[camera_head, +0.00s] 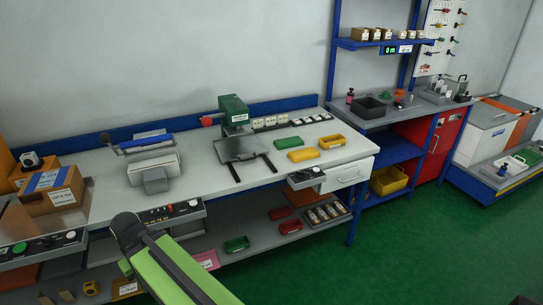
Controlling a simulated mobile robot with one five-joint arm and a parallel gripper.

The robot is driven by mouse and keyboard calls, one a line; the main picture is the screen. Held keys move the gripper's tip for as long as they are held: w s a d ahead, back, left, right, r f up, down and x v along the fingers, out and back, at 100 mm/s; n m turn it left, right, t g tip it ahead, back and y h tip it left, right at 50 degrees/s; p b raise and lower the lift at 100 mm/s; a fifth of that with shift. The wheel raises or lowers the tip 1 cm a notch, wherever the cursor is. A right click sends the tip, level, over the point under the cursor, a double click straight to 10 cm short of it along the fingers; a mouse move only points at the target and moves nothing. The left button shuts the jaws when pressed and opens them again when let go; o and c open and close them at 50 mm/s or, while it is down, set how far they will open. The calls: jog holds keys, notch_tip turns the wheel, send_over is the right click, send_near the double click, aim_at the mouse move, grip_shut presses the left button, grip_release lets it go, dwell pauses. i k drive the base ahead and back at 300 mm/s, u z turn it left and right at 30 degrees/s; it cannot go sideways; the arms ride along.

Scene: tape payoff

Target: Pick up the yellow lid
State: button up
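A flat yellow piece (303,155), which looks like the yellow lid, lies on the grey workbench top, right of the dark press plate. A yellow open tray (332,142) sits just right of it, close by. A green flat piece (289,142) lies just behind it. My green arm with a dark joint rises at the bottom left of centre, well apart from the lid. No gripper fingers can be made out.
A green press (233,112) with a dark plate and two black rails stands left of the lid. A control box (307,175) sits at the bench's front edge. The lower shelf (268,240) holds red and green trays. Green floor is clear at right.

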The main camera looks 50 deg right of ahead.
aim_at(296, 156)
jog(key=u, duration=1.65)
jog(key=k, duration=0.25)
jog(key=u, duration=0.85)
jog(key=k, duration=2)
jog(key=z, duration=1.55)
jog(key=i, duration=1)
jog(key=z, duration=0.05)
